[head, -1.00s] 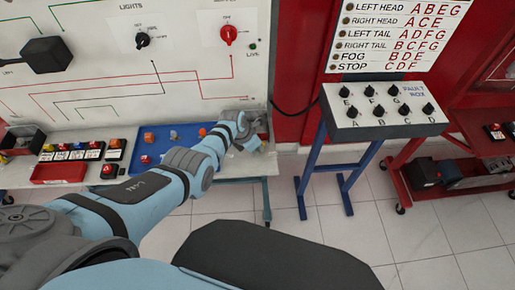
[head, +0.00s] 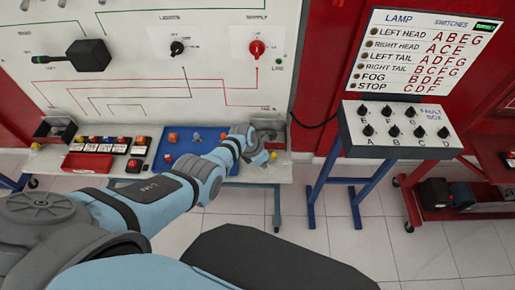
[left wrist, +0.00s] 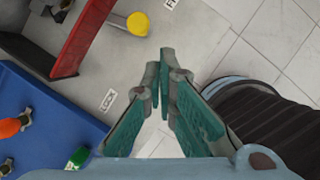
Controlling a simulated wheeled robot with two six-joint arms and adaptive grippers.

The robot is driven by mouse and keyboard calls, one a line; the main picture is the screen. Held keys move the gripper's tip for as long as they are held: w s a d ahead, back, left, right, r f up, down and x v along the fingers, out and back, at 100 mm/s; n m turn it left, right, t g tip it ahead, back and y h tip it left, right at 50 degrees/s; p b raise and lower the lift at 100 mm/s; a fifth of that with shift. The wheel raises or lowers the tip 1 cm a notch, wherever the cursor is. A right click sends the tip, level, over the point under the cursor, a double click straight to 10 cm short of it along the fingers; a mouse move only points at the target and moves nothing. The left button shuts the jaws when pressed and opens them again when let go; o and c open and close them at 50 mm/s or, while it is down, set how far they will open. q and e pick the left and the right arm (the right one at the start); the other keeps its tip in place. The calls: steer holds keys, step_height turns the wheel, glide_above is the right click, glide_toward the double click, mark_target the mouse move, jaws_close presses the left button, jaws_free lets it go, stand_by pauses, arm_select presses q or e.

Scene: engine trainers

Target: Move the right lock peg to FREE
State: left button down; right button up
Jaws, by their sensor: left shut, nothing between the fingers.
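The right lock peg, with a round yellow head (left wrist: 138,24), stands near the right end of the bench beside a red part. It also shows in the head view as a small yellow spot (head: 273,155) just right of my left gripper (head: 262,154). In the left wrist view, a LOCK label (left wrist: 108,100) lies on the near side and a partly cut-off label starting with F (left wrist: 170,4) on the far side. My left gripper (left wrist: 166,75) is shut and empty, its tips apart from the peg in the picture. My right gripper is not in view.
A blue tray (head: 160,165) with small parts lies left of the gripper, with a red tray (head: 88,162) beyond. The wiring board (head: 150,85) rises behind the bench. A fault box stand (head: 400,150) is to the right, across open tiled floor.

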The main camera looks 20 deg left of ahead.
arm_select(q)
steer(key=v, duration=0.8)
steer(key=shift+s+d+r, duration=0.25)
steer(key=shift+s, duration=0.05)
steer(key=shift+d, duration=0.1)
